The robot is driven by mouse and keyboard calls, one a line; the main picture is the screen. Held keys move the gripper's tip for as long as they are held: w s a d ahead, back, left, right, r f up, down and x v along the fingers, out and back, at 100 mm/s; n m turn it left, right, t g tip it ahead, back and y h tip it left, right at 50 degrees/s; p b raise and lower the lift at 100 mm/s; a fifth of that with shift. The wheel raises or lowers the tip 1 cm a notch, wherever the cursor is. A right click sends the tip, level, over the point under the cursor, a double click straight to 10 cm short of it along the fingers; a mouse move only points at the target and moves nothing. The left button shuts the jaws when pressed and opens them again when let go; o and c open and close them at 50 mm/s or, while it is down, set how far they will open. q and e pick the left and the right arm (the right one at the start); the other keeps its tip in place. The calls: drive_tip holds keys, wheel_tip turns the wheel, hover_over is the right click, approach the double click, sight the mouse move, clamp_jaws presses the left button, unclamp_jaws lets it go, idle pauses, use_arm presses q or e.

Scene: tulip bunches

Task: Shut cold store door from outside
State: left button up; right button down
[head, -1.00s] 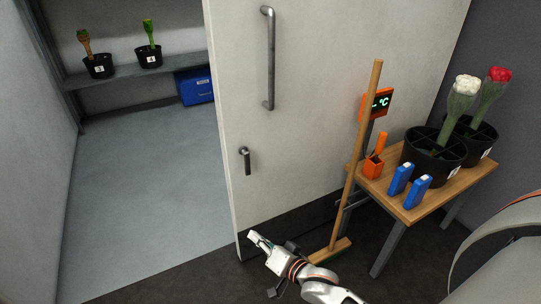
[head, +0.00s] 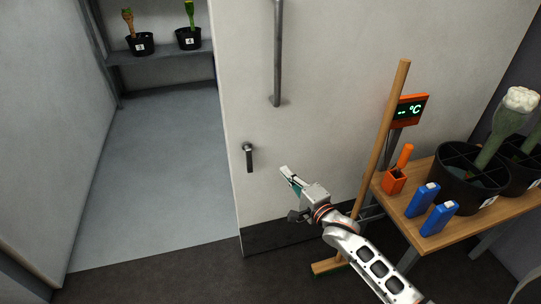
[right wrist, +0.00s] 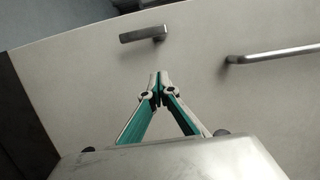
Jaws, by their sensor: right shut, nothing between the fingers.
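The cold store door (head: 330,110) is a large pale panel that stands open, with the store's opening to its left. It carries a long vertical grey bar handle (head: 278,55) and a small dark lever handle (head: 248,157) near its left edge. My right gripper (head: 285,172) is shut and empty, in front of the door, right of the lever and a little lower. In the right wrist view, the closed fingertips (right wrist: 158,76) point toward the door, with the lever (right wrist: 143,34) beyond them and the bar handle (right wrist: 272,54) to the right. My left gripper is not in view.
A broom (head: 385,140) leans upright right of my right gripper. A wooden table (head: 412,205) holds black buckets (head: 465,190), blue boxes and an orange holder, beside a temperature display (head: 410,110). Inside the store, a shelf (head: 165,57) bears potted flowers; its floor (head: 160,160) is clear.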

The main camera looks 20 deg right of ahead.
drive_tip(key=w+a+b, duration=0.3)
drive_tip(key=w+a, duration=0.3)
drive_tip(key=w, duration=0.3)
drive_tip(key=shift+w+a+r, duration=0.15)
drive_tip(key=shift+w+a, duration=0.15)
drive_tip(key=shift+w, duration=0.05)
idle(0.3)
